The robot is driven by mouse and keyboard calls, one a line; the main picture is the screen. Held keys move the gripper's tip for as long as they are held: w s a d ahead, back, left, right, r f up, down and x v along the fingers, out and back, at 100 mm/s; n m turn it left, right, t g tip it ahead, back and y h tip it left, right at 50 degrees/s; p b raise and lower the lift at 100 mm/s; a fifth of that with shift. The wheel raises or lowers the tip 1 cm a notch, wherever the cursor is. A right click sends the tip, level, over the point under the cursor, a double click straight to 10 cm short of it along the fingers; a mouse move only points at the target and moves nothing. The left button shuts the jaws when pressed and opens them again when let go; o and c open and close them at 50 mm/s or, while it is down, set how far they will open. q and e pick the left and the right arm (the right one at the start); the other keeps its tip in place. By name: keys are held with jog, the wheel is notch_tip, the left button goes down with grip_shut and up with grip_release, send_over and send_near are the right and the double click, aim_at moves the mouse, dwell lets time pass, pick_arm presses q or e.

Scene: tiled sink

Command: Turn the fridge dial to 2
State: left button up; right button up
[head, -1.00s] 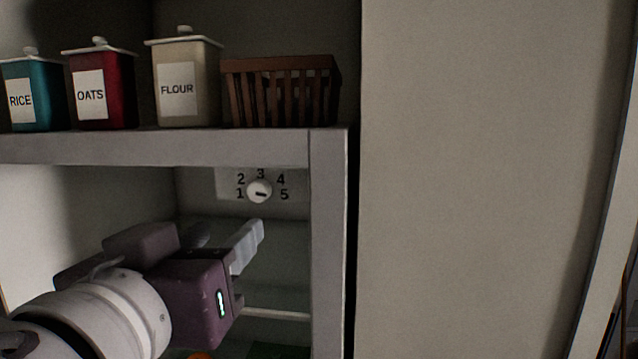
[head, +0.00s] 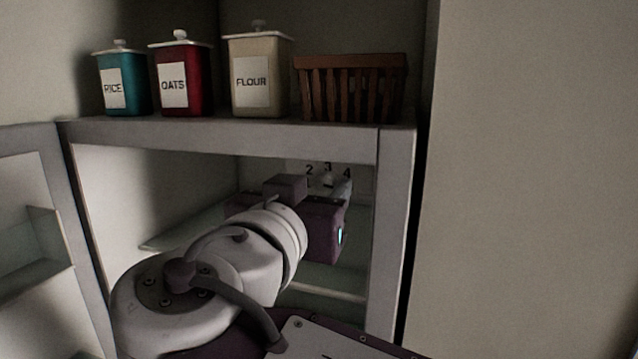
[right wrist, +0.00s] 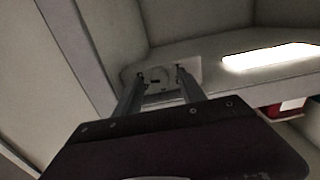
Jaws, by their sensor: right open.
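The fridge dial (head: 327,181) is a small pale round knob on a light plate at the back of the fridge, under the top shelf. In the head view the numbers 2, 3 and 4 show above it; my right gripper hides its lower part and the 1 and 5. My right gripper (head: 334,190) is inside the fridge, right in front of the dial. In the right wrist view the open fingers (right wrist: 161,78) reach to the plate, with the dial (right wrist: 158,82) between their tips. Contact cannot be told, nor can the dial's current setting. My left gripper is out of view.
The fridge's top (head: 230,137) and right side post (head: 392,230) frame the opening. Glass shelves (head: 345,284) lie below my right gripper. The open door with a bin (head: 35,245) is at left. Rice, oats and flour canisters and a brown basket (head: 350,88) stand above.

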jog(key=shift+s, duration=0.1)
grip_shut()
